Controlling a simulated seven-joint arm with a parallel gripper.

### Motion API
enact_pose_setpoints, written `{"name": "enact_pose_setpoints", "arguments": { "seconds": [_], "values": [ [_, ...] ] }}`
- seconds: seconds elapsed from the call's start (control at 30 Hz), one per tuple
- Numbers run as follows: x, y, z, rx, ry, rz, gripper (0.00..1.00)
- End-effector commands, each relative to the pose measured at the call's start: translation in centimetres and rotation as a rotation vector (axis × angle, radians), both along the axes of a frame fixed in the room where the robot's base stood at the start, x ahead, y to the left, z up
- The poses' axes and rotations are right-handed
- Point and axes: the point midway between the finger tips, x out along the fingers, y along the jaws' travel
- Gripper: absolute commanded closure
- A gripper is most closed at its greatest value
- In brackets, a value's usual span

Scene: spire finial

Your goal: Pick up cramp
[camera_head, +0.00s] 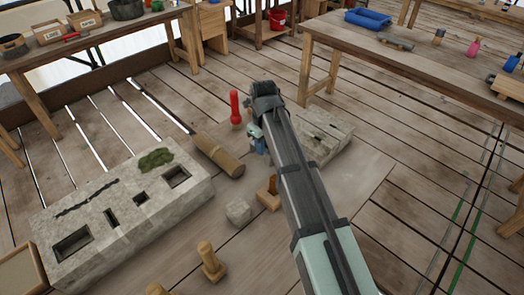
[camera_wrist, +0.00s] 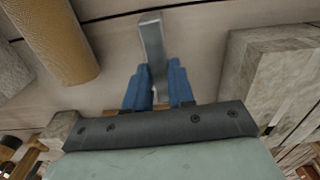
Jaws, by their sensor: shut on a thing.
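The cramp (camera_wrist: 152,42) is a grey metal bar in the wrist view. It stands between the two blue fingers of my gripper (camera_wrist: 158,76) and reaches out past their tips. The fingers are shut on it. In the head view my gripper (camera_head: 257,143) is small and partly covered by my arm, just left of a pale stone block. I cannot make out the cramp there. Whether it touches the boards below is not clear.
A large stone block (camera_head: 117,222) with several cut sockets lies at the left. The pale stone block (camera_head: 325,137) is close on the right.

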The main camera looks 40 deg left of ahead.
Motion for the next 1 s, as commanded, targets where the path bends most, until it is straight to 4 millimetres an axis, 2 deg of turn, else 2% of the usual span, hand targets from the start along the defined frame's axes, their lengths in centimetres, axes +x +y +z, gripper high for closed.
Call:
{"name": "enact_pose_setpoints", "arguments": {
  "seconds": [0.03, 0.17, 0.57, 0.73, 1.0],
  "values": [
    [0.0, 0.0, 0.0, 0.0, 0.0, 0.0, 0.87],
    [0.0, 0.0, 0.0, 0.0, 0.0, 0.0, 0.99],
    [0.0, 0.0, 0.4, 0.001, -0.001, 0.0, 1.0],
    [0.0, 0.1, 2.3, 0.001, -0.001, 0.0, 1.0],
    [0.1, 0.1, 6.8, 0.001, -0.001, -0.001, 1.0]
  ]
}}
